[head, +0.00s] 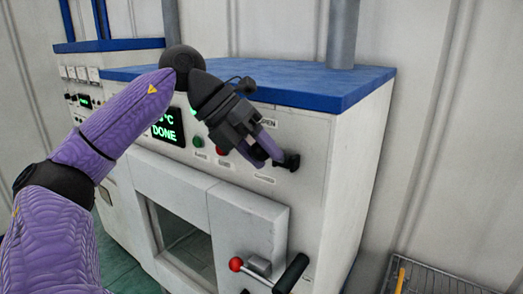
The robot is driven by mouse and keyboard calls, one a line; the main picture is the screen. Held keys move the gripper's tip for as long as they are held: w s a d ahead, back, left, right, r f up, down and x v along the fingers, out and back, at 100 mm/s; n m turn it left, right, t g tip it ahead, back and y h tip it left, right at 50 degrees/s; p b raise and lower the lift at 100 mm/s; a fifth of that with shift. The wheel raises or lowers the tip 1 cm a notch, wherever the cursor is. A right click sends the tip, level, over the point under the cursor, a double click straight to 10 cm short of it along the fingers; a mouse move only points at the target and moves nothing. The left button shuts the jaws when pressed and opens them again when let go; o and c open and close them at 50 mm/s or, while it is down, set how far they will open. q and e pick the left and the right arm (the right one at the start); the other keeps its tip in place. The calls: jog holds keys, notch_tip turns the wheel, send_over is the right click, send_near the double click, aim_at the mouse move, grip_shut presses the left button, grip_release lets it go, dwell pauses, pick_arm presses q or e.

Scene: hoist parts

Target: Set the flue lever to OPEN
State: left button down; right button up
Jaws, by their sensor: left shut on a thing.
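The flue lever (291,161) is a small black handle on the upper front panel of the white furnace, near its right corner. A label ending in "PEN" (267,123) shows above it, and a smaller label (265,180), too small to read, lies below. My left gripper (271,158) reaches down from the upper left, with its purple fingers shut on the flue lever. The fingers hide part of the lever, so its exact angle is hard to tell. My right gripper is not in view.
The furnace has a blue top (330,88), a green "DONE" display (168,128) and green and red buttons. Below is a windowed door (248,218) with a red-balled handle (236,264) and black grip. A wire rack (430,277) stands at lower right.

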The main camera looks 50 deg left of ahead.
pick_arm(q)
jog(key=shift+r, duration=0.1)
jog(key=shift+c, duration=1.2)
grip_release()
jog(key=shift+w, duration=0.1)
jog(key=v, duration=1)
